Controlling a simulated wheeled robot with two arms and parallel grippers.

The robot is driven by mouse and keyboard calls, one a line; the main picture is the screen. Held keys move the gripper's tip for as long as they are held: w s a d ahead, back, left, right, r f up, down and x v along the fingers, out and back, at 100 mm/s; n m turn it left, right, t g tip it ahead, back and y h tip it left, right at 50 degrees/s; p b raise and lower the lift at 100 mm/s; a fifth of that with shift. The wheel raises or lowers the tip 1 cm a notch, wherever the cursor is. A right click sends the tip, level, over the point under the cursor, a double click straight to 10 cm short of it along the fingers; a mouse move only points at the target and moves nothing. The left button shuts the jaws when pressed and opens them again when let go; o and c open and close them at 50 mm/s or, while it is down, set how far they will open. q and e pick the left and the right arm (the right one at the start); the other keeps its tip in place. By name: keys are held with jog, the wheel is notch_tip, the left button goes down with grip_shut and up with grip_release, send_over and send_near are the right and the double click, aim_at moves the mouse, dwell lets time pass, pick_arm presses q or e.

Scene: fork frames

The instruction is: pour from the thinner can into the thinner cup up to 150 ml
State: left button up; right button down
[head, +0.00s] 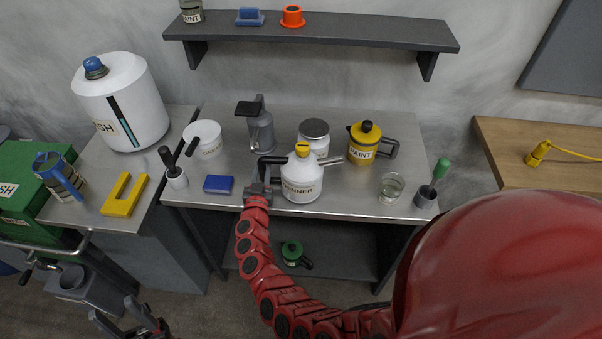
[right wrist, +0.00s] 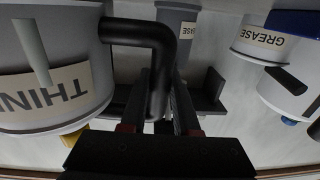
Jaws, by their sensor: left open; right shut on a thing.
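The thinner can (head: 301,183) is white with a yellow cap and a spout pointing right; it is upright near the bench's front edge. I cannot tell whether it touches the bench. My right gripper (head: 259,188) is shut on its black handle, left of the body. In the right wrist view the handle (right wrist: 140,30) runs between the fingers (right wrist: 158,115), beside the can's label (right wrist: 55,92). A clear cup (head: 391,187) stands right of the can, apart from it; I cannot read its level. My left gripper (head: 128,318) is open and empty, low at the left.
A green-handled brush in a holder (head: 426,197) is right of the cup. A blue block (head: 218,185) lies left of my right gripper. A shelf (head: 340,31) hangs above.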

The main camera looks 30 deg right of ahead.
aim_at(261, 158)
jog(key=shift+d+r+p, duration=0.1)
jog(key=shift+r+p, duration=2.7)
jog(key=shift+r, duration=0.1)
jog(key=shift+f, duration=0.1)
